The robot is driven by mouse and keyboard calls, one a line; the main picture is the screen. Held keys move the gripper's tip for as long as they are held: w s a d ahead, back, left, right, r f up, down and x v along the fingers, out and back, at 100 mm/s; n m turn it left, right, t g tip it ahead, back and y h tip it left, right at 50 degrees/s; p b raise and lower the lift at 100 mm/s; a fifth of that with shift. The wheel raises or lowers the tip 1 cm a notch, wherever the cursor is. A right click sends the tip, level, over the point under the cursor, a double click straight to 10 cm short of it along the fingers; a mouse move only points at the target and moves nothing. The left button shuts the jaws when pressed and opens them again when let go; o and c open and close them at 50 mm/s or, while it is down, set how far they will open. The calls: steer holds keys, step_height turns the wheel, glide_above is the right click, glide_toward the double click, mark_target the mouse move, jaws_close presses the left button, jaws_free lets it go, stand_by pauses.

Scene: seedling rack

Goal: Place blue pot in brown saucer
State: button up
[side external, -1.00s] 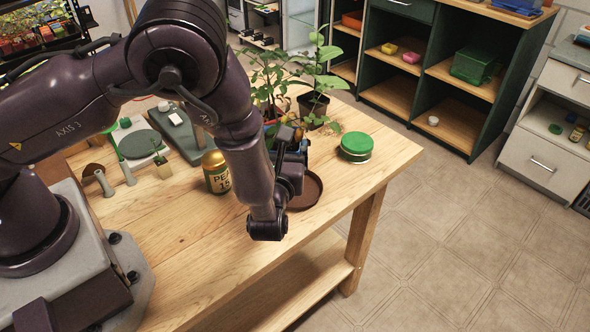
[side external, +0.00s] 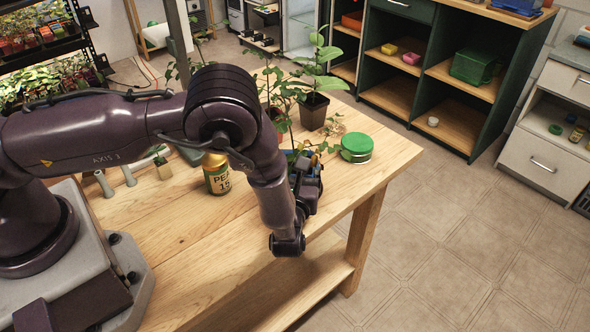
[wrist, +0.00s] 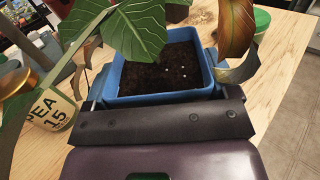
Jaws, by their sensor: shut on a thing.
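The blue pot (wrist: 165,95) is seen from above in the wrist view, filled with dark soil with a few white specks. Large green leaves and a brownish curled leaf hang over it. My gripper (side external: 306,175) is shut on the pot, with its fingers at the pot's two sides. In the side view the pot is mostly hidden behind my gripper, near the table's right edge. The brown saucer cannot be made out in either view now; my arm and the pot cover that area. I cannot tell whether the pot touches it.
A green round tin (side external: 356,148) stands close on the right. A dark potted plant (side external: 313,110) is behind. The table's front is clear.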

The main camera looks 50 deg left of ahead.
steer(key=o, duration=0.9)
